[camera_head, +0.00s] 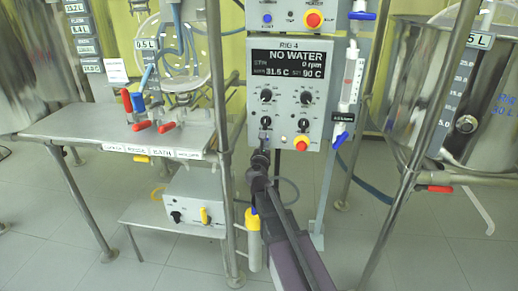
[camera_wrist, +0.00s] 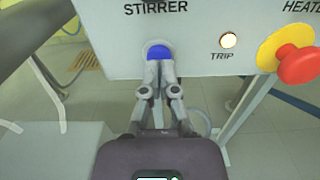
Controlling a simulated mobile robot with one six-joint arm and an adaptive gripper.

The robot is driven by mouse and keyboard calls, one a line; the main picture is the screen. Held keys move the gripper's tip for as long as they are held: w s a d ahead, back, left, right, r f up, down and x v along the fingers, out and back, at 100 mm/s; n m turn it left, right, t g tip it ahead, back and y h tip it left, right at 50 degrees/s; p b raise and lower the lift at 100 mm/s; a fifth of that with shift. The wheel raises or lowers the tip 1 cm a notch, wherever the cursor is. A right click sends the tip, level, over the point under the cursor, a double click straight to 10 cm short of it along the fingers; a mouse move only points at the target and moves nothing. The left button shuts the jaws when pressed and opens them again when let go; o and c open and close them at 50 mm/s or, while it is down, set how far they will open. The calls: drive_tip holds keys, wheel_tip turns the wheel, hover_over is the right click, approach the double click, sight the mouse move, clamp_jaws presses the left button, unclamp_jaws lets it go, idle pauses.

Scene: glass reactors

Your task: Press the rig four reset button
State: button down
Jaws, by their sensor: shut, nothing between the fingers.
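The rig four panel (camera_head: 317,90) is grey, with "RIG 4" above a dark display (camera_head: 289,64) reading "NO WATER", 0 rpm, 31.6 C and set 90 C. In the wrist view, a round blue button (camera_wrist: 158,49) sits on the panel's lower edge, below the word "STIRRER". My gripper (camera_wrist: 158,66) is shut and empty, its fingertips in front of the blue button's lower part. Whether they touch it I cannot tell. In the head view my gripper (camera_head: 264,142) is at the panel's lower left and hides this button.
A lit "TRIP" lamp (camera_wrist: 228,41) and a red mushroom knob (camera_wrist: 297,64) on a yellow base are to the right of the blue button. Several black knobs are above.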

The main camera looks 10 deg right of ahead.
drive_tip(key=shift+w+d, duration=0.25)
drive_tip(key=shift+w, duration=0.05)
drive_tip(key=shift+w+a, duration=0.1)
drive_tip(key=shift+x, duration=0.85)
drive_tip(key=shift+w+r, duration=0.1)
drive_tip(key=v, duration=1.4)
drive_tip(key=shift+s+a, duration=0.15)
drive_tip(key=shift+s, duration=0.15)
